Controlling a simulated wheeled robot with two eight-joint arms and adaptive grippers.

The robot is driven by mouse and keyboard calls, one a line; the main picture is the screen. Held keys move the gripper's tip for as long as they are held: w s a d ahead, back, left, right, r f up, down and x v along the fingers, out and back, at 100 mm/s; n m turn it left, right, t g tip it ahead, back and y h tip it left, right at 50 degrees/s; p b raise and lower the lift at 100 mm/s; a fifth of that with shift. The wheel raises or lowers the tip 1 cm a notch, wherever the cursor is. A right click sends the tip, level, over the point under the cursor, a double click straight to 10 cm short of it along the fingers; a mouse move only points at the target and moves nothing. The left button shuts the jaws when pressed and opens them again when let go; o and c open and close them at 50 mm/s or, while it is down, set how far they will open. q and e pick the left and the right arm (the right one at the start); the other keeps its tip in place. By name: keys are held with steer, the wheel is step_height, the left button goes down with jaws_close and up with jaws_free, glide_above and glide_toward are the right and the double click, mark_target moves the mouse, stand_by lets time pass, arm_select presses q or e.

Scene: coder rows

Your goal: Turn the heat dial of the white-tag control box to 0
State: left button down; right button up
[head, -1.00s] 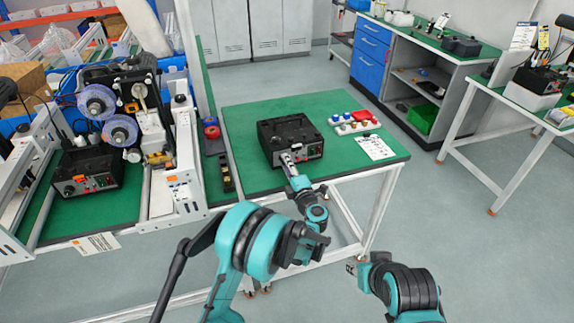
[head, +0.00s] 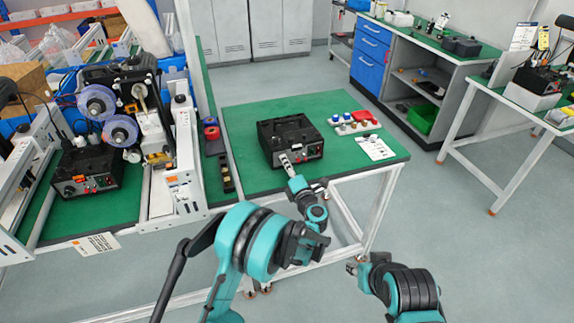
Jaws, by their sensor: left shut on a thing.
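A black control box (head: 283,128) with an open-topped case sits on the green table in the middle of the head view. Its front panel (head: 312,150) faces me and carries small knobs and a red part. My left gripper (head: 285,159) is at the left part of this panel, shut on the heat dial, which its fingers hide. I cannot read the dial's setting. A second black control box (head: 88,168) with an orange tag stands on the left bench. My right gripper (head: 352,268) hangs in front of the table, away from the box; its fingers are too small to judge.
A white printed card (head: 375,148) and a rack with blue, white and red caps (head: 350,124) lie right of the box. A spool machine (head: 125,110) stands on the left bench. Another bench with a device (head: 535,80) is at the right. The floor between is free.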

arm_select(q)
steer(key=c, duration=1.3)
jaws_free()
steer(key=shift+o, duration=0.2)
steer(key=v, duration=1.2)
steer(key=shift+r, duration=0.1)
